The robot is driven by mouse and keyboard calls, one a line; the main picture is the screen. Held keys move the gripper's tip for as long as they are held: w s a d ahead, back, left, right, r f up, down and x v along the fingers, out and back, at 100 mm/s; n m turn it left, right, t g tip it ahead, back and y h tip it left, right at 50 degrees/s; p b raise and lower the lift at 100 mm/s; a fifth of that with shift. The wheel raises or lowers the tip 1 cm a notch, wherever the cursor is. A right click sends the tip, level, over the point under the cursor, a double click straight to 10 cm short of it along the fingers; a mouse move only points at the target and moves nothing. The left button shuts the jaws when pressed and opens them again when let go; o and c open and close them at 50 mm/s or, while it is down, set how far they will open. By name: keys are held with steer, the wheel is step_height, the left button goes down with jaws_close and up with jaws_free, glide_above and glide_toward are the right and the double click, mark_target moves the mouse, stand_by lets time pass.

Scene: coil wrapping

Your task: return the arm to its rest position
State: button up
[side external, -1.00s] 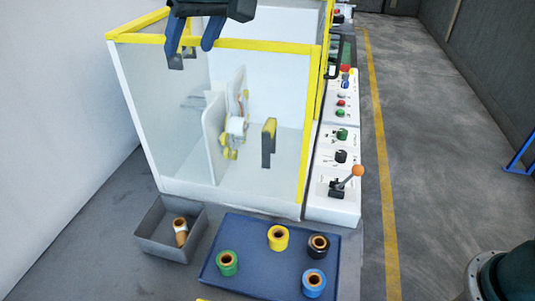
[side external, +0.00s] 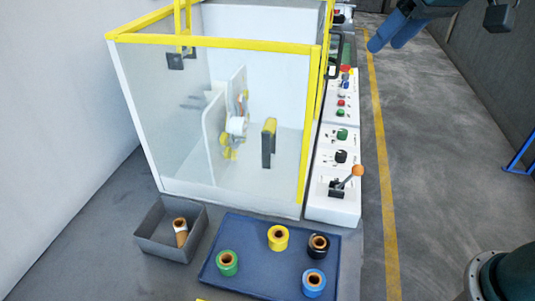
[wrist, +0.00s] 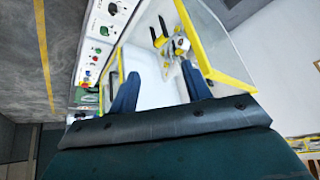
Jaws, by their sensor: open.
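My gripper (side external: 386,46) is at the top right in the side view, to the right of the machine and above the floor. Its two blue fingers are apart with nothing between them. In the wrist view my gripper (wrist: 160,72) also shows its fingers spread and empty. The clear-walled wrapping machine (side external: 205,110) with yellow edges stands at left centre, with the white coil (side external: 237,126) inside it. The rest position is not marked in these views.
A control panel (side external: 323,200) with an orange-knobbed lever lines the machine's right side. A blue tray (side external: 250,262) holds several coloured tape rolls. A grey bin (side external: 160,240) holds another roll. The floor (side external: 440,130) right of the yellow line is largely clear.

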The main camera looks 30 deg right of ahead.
steer(key=s+d+f, duration=0.4)
steer(key=s+f, duration=0.1)
steer(key=s, duration=0.3)
steer(key=s+d+f+h, duration=0.1)
steer(key=s+d+f, duration=0.3)
steer(key=s+f, duration=0.2)
steer(key=shift+s+d+f+m+g, duration=0.25)
steer(key=shift+s+m+g, duration=0.05)
steer(key=shift+s, duration=0.95)
